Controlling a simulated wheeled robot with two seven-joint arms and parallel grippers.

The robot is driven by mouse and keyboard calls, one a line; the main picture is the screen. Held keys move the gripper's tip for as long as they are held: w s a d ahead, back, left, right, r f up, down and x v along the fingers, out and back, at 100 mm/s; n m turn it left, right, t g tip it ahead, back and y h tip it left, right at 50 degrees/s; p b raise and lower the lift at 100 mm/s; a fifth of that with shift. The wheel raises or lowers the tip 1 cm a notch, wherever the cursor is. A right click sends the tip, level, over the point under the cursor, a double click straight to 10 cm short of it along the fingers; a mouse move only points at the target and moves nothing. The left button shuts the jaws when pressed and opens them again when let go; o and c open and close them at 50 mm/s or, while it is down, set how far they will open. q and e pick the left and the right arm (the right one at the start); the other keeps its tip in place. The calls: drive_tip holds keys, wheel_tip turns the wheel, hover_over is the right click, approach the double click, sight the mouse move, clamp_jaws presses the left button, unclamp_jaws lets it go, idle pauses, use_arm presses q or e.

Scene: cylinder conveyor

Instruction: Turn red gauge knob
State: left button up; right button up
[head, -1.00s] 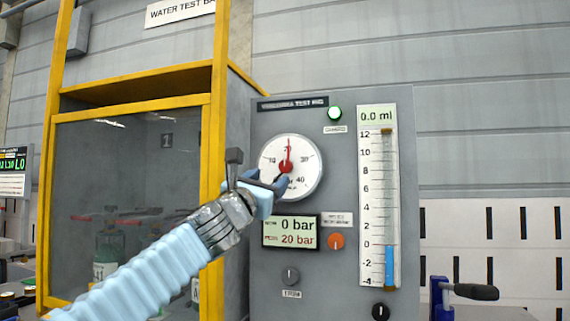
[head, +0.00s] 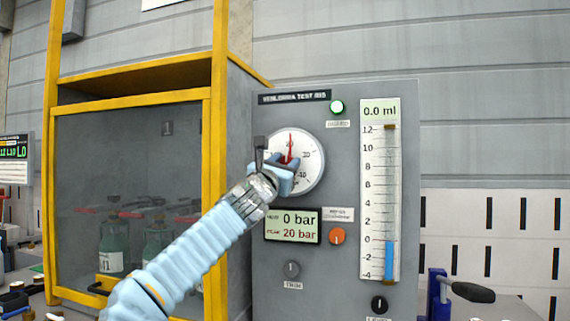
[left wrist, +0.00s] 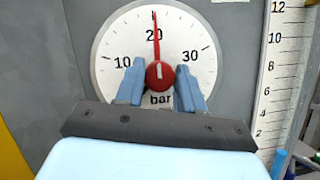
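The round white gauge (head: 309,160) is on the grey test panel, with a red needle pointing up near 20. Its red knob (left wrist: 159,75) sits at the needle's base; in the head view my gripper mostly hides it. My left gripper (head: 287,168) is in front of the gauge. My right gripper is not in view.
The panel (head: 345,100) also carries a display (head: 292,225) reading 0 bar and 20 bar, an orange knob (head: 337,236), a grey knob (head: 291,269) and a tall scale (head: 380,190). A yellow-framed cabinet (head: 130,97) stands left. A blue clamp (head: 438,295) is at lower right.

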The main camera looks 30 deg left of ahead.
use_arm(q)
drive_tip(key=c, duration=0.6)
drive_tip(key=shift+o, duration=0.2)
drive_tip(key=shift+d+f+n+y+b, duration=0.1)
drive_tip(key=shift+f+n+y+b, duration=0.1)
drive_tip(key=shift+n+y+b, duration=1.15)
drive_tip(key=n+y+b, duration=0.1)
drive_tip(key=n, duration=0.3)
drive_tip(key=shift+d+g, duration=0.1)
drive_tip(key=shift+g, duration=0.3)
drive_tip(key=n+y, duration=0.1)
drive_tip(key=n, duration=0.2)
drive_tip(key=shift+r+g+b, duration=0.15)
drive_tip(key=shift+g+b, duration=0.15)
drive_tip(key=shift+w+n+g+y, duration=0.1)
drive_tip(key=shift+n+g+y, duration=0.3)
drive_tip(key=shift+n+y, duration=0.6)
drive_tip(key=shift+r+n+g+y+p, duration=0.15)
drive_tip(key=shift+n+g+y, duration=0.2)
drive_tip(key=shift+n, duration=1.05)
drive_tip(key=shift+n+g+y+p, duration=0.2)
drive_tip(key=shift+n+g, duration=0.25)
drive_tip(key=shift+n, duration=1.2)
